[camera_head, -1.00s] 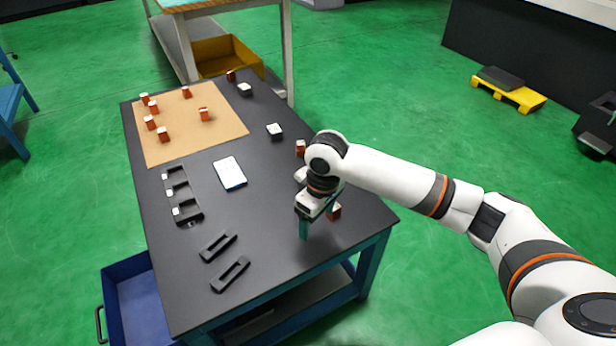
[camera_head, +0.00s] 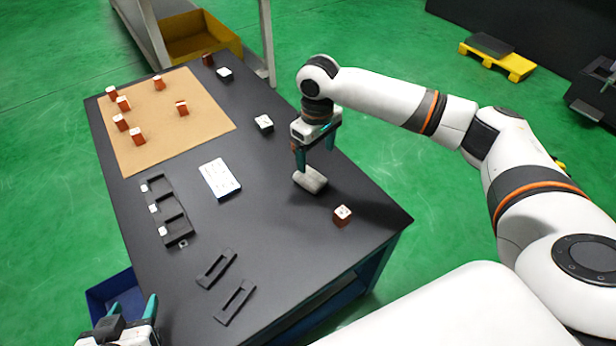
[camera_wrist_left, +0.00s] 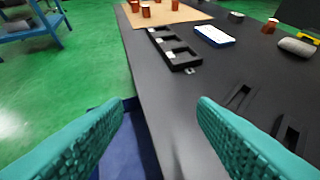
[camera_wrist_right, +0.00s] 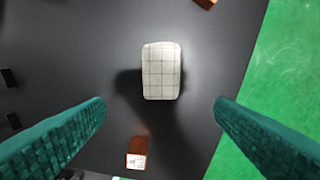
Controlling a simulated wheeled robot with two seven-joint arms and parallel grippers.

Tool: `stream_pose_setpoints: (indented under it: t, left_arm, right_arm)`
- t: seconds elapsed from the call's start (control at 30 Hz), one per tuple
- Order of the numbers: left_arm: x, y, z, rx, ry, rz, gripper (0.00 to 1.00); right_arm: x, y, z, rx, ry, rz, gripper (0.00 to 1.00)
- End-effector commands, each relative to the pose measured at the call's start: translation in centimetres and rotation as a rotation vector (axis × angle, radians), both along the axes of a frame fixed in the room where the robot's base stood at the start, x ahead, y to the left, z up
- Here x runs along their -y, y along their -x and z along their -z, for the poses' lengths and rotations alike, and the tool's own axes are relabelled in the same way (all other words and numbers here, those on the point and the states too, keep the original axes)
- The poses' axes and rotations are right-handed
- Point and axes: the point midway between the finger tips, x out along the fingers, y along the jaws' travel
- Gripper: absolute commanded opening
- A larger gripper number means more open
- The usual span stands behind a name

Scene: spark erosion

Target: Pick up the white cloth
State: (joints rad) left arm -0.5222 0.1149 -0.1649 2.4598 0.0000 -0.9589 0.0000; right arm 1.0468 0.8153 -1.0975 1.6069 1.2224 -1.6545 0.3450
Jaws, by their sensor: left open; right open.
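The white cloth (camera_head: 310,180) is a small, pale, folded pad lying on the black table. In the right wrist view it (camera_wrist_right: 161,70) shows a grid pattern and sits upper centre, between and beyond the fingertips. It also shows at the far right of the left wrist view (camera_wrist_left: 297,47). My right gripper (camera_head: 314,160) is open and empty, pointing down over the cloth; I see no contact. Its teal fingers frame the right wrist view (camera_wrist_right: 160,103). My left gripper (camera_head: 131,308) is open and empty at the table's near left edge.
An orange block (camera_head: 342,215) stands close to the cloth. A white card-like box (camera_head: 220,178), a black slotted holder (camera_head: 168,211) and two black frames (camera_head: 235,300) lie on the table. A brown board (camera_head: 160,125) bears several orange blocks. A blue bin (camera_head: 105,291) is below.

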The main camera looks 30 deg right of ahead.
Motion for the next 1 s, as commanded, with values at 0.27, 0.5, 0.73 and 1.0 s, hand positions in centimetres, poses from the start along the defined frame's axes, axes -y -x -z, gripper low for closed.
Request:
stream_pose_setpoints:
  t: [0.27, 0.5, 0.73, 1.0]
  left_arm:
    - [1.5, -3.0, -3.9, 0.304, 0.072, 0.021, 0.52]
    - [2.0, -3.7, -6.0, 0.429, 0.102, 0.029, 0.52]
    - [2.5, -4.1, -8.0, 0.569, 0.138, 0.038, 0.52]
    - [3.1, -3.8, -12.6, 0.872, 0.217, 0.054, 0.52]
  right_arm:
    - [0.0, 0.0, 3.4, -0.001, 0.000, -0.001, 0.78]
    - [0.0, -0.1, 4.5, 0.000, 0.000, -0.001, 0.78]
    - [-0.1, -0.4, 5.7, 0.001, 0.000, -0.002, 0.78]
    - [-0.2, -1.0, 7.8, 0.000, 0.000, -0.001, 0.78]
